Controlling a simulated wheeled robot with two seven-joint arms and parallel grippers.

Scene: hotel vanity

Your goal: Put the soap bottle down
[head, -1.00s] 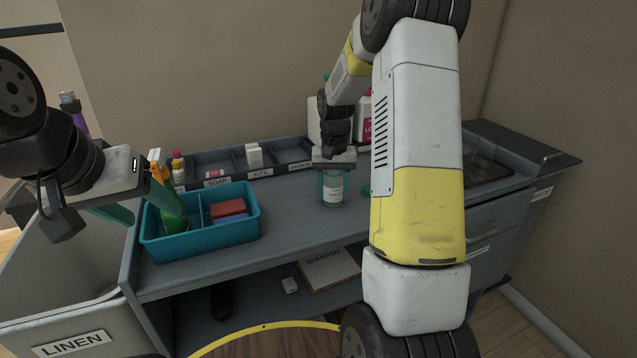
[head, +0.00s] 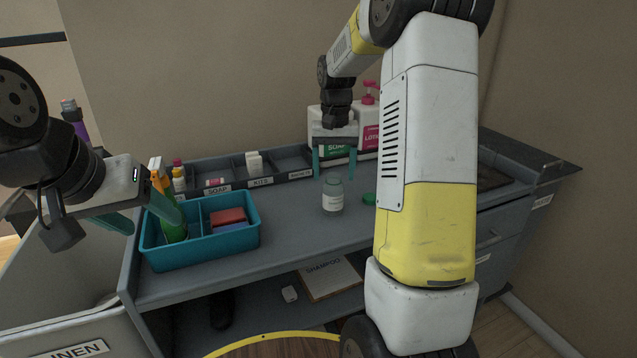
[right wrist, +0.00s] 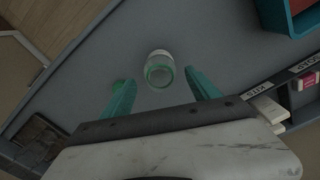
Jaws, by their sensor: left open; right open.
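The soap bottle, a small clear jar with a white label and a green-rimmed open mouth (head: 333,196), stands upright on the grey counter (head: 290,222). It also shows from above in the right wrist view (right wrist: 160,70). My right gripper (head: 334,174) is open and empty, above and behind the bottle and apart from it. In the right wrist view the bottle's mouth shows between and just beyond its two teal fingers (right wrist: 161,80). My left gripper (head: 157,226) is open at the left, by the teal caddy, with nothing held between its fingers.
A green cap (head: 369,198) lies on the counter right of the bottle. A teal caddy (head: 205,251) holds a green spray bottle and sponges. The counter before the bottle is clear.

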